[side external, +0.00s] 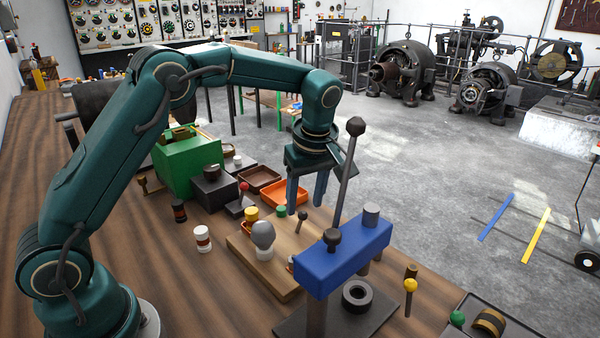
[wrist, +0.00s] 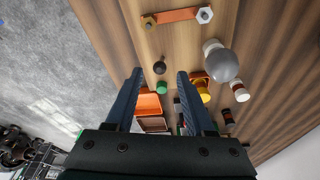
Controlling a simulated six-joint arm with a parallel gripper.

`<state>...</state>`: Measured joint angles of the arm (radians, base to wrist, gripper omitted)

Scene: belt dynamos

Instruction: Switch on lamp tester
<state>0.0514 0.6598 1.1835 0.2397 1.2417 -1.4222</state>
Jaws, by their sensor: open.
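The lamp tester appears to be the wooden board (side external: 240,248), which carries a grey globe lamp (side external: 263,234) on a white socket. A small black-knobbed lever (side external: 302,215) stands on the board to the right of the lamp. My gripper (side external: 306,203) points down above the board's far end, open and empty. In the wrist view the black knob (wrist: 159,68) shows between the fingertips (wrist: 160,72), with the green cap (wrist: 162,88) just beyond it. The grey lamp (wrist: 222,65) is to the right of the fingers. Contact with the knob cannot be told.
A blue block (side external: 345,258) with a tall black-knobbed lever (side external: 346,175) stands close in front of my gripper. An orange tray (side external: 287,194) and a green box (side external: 187,165) are behind. A yellow cap (side external: 251,213) and a red-and-white jar (side external: 203,239) stand to the left.

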